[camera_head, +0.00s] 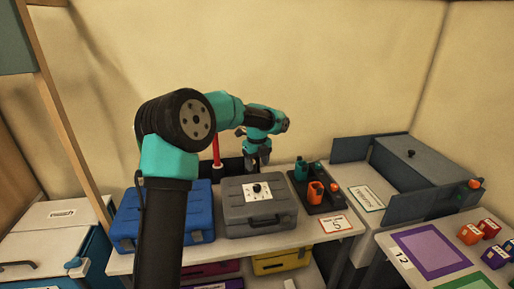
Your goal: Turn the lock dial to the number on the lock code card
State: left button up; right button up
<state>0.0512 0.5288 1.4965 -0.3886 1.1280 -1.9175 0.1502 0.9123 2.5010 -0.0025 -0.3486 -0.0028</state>
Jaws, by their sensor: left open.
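The lock dial (257,189) is a small black knob on a white square plate on the lid of a closed grey case (238,211). The small marks around the dial are too fine to read. The lock code card (336,224) has a red border and reads 5; it lies on the table right of the grey case. My left gripper (257,164) is open and empty, pointing down behind and above the dial, apart from it. My right gripper is not in view.
A blue case (128,222) stands left of the grey case. A dark tray (322,203) with orange and teal items stands to its right. Further right are a grey bin (420,162), a purple mat (430,250) and small orange and purple blocks. A red post (216,150) stands behind.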

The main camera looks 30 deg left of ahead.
pick_arm(q)
notch_tip(320, 180, up, 7)
jog(key=shift+f, duration=0.2)
dwell(0.5)
